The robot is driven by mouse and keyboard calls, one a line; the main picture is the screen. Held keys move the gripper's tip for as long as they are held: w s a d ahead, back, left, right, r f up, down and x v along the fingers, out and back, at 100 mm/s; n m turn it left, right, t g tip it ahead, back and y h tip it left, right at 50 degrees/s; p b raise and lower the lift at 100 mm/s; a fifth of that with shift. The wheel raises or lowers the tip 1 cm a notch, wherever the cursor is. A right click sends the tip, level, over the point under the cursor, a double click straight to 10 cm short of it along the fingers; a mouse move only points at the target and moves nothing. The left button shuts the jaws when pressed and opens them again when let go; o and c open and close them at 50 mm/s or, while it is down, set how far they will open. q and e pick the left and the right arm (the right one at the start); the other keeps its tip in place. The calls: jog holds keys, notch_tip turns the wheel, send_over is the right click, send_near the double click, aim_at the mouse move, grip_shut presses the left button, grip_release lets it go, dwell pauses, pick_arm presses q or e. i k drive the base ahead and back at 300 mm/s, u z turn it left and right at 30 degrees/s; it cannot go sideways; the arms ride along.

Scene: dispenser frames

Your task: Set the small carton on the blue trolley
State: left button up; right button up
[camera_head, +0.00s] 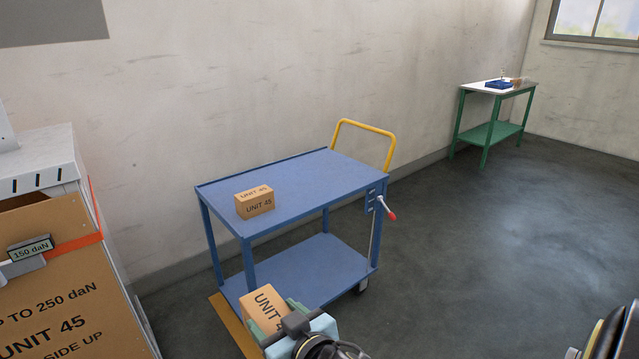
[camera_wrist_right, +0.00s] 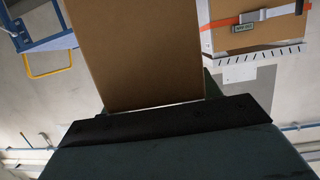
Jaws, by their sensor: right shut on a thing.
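A small brown carton marked UNIT 45 (camera_head: 265,308) is in my right gripper (camera_head: 284,322) at the bottom middle of the head view. The gripper is shut on it, and the carton is tilted. In the right wrist view the carton (camera_wrist_right: 135,50) fills the upper middle. The blue trolley (camera_head: 310,180) stands behind the gripper in the head view, with a top shelf, a lower shelf and a yellow handle. Another small carton marked UNIT 45 (camera_head: 255,203) sits on the left part of its top shelf. My left gripper is not in view.
A large strapped carton (camera_head: 60,290) stands at the left, near the trolley. A green table (camera_head: 490,133) with small items is far off at the back right. The trolley's top is bare right of its carton. A red-tipped lever (camera_head: 388,210) sticks out at its right end.

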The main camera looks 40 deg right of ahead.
aim_at(305, 188)
jog(key=z, duration=0.75)
jog(key=i, duration=0.7)
jog(key=z, duration=1.35)
jog(key=i, duration=1.7)
jog(key=u, duration=0.6)
jog(key=i, duration=1.05)
jog(key=u, duration=1.4)
jog(key=i, duration=0.25)
jog(key=u, duration=0.2)
